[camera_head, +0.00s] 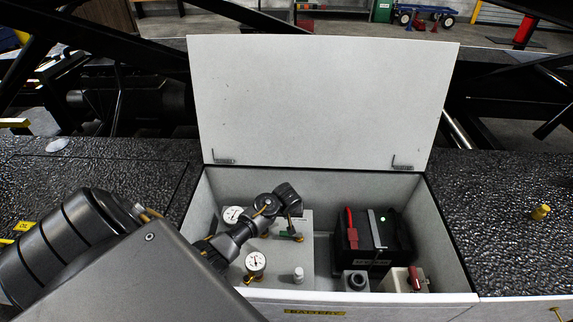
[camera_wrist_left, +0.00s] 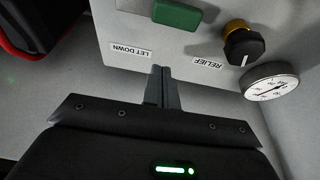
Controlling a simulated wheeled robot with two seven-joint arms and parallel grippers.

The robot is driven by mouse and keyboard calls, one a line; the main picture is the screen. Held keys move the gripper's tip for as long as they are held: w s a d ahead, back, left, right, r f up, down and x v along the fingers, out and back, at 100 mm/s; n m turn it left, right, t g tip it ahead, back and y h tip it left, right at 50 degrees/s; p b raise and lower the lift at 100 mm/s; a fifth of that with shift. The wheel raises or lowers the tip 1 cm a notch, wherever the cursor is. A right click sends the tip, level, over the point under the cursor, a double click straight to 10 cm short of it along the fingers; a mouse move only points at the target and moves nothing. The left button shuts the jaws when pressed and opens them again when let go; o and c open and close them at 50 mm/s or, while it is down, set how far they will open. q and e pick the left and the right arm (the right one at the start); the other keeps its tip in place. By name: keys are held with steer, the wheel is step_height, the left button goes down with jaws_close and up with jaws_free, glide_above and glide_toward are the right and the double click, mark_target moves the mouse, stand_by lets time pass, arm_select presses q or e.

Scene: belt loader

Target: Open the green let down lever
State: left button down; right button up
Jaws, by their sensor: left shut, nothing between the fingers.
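The green let down lever (camera_head: 285,235) sits on the light panel inside the open white box. In the left wrist view the green lever (camera_wrist_left: 176,14) is at the top edge and partly cut off, above the LET DOWN label (camera_wrist_left: 131,51). My left gripper (camera_head: 291,226) points down at the panel close to the lever and hides part of it. In the left wrist view the left gripper (camera_wrist_left: 162,72) is shut with its fingers together and empty. A gap shows there between its tips and the green lever. My right gripper is not in view.
The box's white lid (camera_head: 322,100) stands open at the back. A gauge (camera_head: 255,262) and a white knob (camera_head: 298,275) are near the front. A black relief knob (camera_wrist_left: 243,46) is beside the lever.

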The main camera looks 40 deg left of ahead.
arm_select(q)
steer(key=shift+x, duration=1.15)
steer(key=shift+f, duration=0.35)
steer(key=shift+s+d+r+p, duration=0.15)
steer(key=shift+s+d+p, duration=0.55)
steer(key=shift+s, duration=0.3)
steer(key=shift+s+d, duration=0.4)
steer(key=shift+s, duration=0.05)
steer(key=shift+s, duration=0.1)
steer(key=shift+s+d+n+p, duration=0.1)
steer(key=shift+n+p, duration=0.3)
steer(key=shift+p, duration=0.1)
